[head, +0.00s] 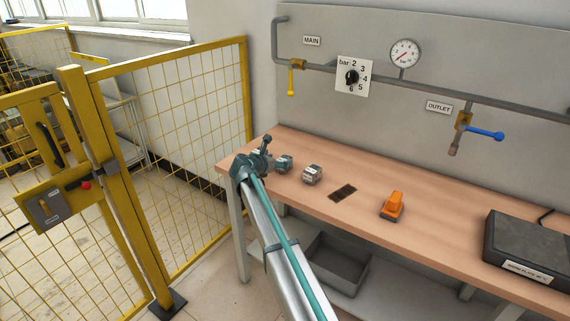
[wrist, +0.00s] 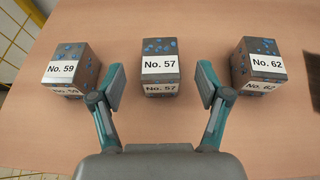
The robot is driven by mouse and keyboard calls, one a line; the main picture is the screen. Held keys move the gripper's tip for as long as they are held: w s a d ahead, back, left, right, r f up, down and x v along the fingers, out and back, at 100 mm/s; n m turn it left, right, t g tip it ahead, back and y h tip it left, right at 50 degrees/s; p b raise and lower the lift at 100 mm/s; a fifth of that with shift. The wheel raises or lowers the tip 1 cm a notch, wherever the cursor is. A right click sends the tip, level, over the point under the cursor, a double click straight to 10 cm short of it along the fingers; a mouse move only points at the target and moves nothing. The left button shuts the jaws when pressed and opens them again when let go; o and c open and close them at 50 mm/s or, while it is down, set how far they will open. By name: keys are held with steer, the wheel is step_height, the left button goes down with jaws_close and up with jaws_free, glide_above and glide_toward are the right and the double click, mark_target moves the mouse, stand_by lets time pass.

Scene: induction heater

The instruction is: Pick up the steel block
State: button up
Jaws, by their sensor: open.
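Three grey metallic blocks with blue specks and white number labels stand in a row in the wrist view: block No. 59 (wrist: 72,68) at left, block No. 57 (wrist: 160,67) in the middle, block No. 62 (wrist: 257,67) at right. My gripper (wrist: 160,88) is open and empty, its two fingers on either side of the line to No. 57, with a gap before that block. In the head view, my gripper (head: 264,147) is over the table's left end. Two blocks show to its right; the third is hidden or unclear behind it.
The wooden table (head: 365,220) has a dark flat patch (head: 343,192), an orange object (head: 393,206) and a dark box-like unit (head: 530,248) further right. A yellow mesh fence (head: 190,150) stands left of the table. A pipe panel rises behind. A grey bin (head: 335,265) sits below.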

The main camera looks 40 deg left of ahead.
mark_target(284, 158)
steer(key=p+x, duration=0.1)
steer(key=x, duration=0.6)
steer(key=shift+w, duration=0.3)
jaws_close()
